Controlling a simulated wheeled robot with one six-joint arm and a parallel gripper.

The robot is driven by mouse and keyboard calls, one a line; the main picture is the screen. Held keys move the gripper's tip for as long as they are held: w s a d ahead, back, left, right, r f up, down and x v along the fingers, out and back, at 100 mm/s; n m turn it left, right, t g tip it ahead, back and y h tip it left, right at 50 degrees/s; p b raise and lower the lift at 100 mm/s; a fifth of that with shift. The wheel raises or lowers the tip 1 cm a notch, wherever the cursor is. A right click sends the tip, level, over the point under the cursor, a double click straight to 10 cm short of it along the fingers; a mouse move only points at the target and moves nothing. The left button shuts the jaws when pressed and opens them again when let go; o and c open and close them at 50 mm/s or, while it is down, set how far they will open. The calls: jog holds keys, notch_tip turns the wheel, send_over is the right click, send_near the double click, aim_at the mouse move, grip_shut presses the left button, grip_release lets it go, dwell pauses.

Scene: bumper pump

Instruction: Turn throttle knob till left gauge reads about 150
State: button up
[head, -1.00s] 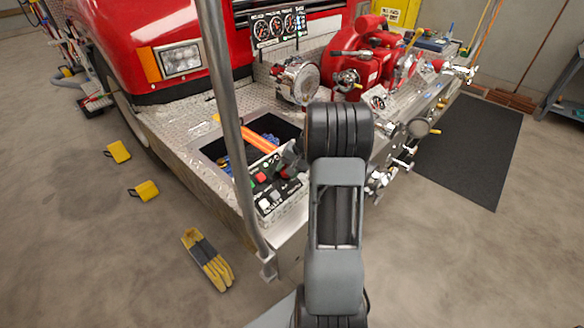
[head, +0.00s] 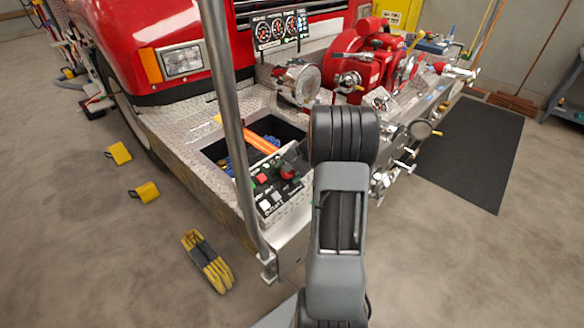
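The control box (head: 268,208) sits on the bumper deck. A red throttle knob (head: 288,171) is at its upper right corner, near red, green and white buttons. My gripper (head: 297,157) is mostly hidden behind my own arm; only a dark part shows close to the knob. I cannot tell whether it touches the knob or how its fingers stand. The gauge panel stands at the back of the deck with several dials; the left gauge (head: 263,32) is a black dial with a ring. Its needle is too small to read.
A grey upright pole (head: 230,120) stands left of the control box. An open bin (head: 213,150) with orange and blue items lies behind the box. Red pump piping (head: 350,50) and chrome valves are at the right. Gloves (head: 207,262) and yellow blocks lie on the floor.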

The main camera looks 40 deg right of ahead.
jog(key=v, duration=1.4)
jog(key=shift+w, duration=0.1)
